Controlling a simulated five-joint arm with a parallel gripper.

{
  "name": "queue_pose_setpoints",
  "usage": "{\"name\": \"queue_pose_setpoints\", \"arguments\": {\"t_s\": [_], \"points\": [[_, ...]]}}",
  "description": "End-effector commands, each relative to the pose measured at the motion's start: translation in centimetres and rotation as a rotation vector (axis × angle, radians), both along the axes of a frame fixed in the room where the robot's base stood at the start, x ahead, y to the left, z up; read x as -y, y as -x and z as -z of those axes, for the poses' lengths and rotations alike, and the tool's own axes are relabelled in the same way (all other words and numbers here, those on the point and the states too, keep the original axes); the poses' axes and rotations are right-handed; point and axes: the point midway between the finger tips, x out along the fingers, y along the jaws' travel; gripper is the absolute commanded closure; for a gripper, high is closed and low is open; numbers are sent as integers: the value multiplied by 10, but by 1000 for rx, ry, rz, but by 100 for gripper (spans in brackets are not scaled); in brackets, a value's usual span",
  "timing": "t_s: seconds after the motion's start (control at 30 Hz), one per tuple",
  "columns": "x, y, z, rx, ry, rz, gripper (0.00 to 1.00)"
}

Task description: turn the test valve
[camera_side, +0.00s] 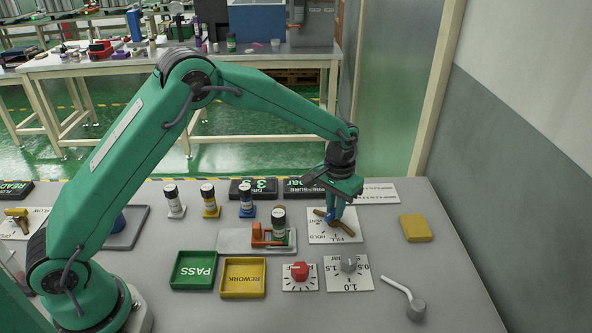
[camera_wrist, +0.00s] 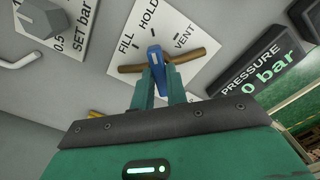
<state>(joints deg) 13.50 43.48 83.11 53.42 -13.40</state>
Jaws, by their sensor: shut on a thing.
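The test valve's brown bar handle (camera_wrist: 196,56) lies across a white plate (camera_wrist: 188,17) marked FILL, HOLD and VENT. In the wrist view one end lies below FILL and the other below VENT. A blue piece at the handle's middle (camera_wrist: 155,60) sits between my fingertips. My gripper (camera_wrist: 159,76) is shut on the handle's middle, its two green fingers either side. In the side view the brown handle (camera_side: 320,213) shows under my gripper (camera_side: 334,214), which points down at the plate (camera_side: 347,234); my fingers hide part of it.
A SET bar knob (camera_side: 348,264) and red knob (camera_side: 299,271) are in front. A fixture holding a dark-capped bottle (camera_side: 279,224) stands left, a yellow block (camera_side: 415,228) right.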

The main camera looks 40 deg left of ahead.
Motion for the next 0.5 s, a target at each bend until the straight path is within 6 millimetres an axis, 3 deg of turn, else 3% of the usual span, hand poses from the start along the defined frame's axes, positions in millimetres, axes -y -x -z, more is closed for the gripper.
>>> {"name": "queue_pose_setpoints", "arguments": {"t_s": [0.13, 0.17, 0.27, 0.5], "points": [[0, 0, -1, 1, 0, -1, 100], [0, 0, -1, 1, 0, -1, 84], [0, 0, -1, 1, 0, -1, 64], [0, 0, 0, 0, 0, -2, 64]]}}
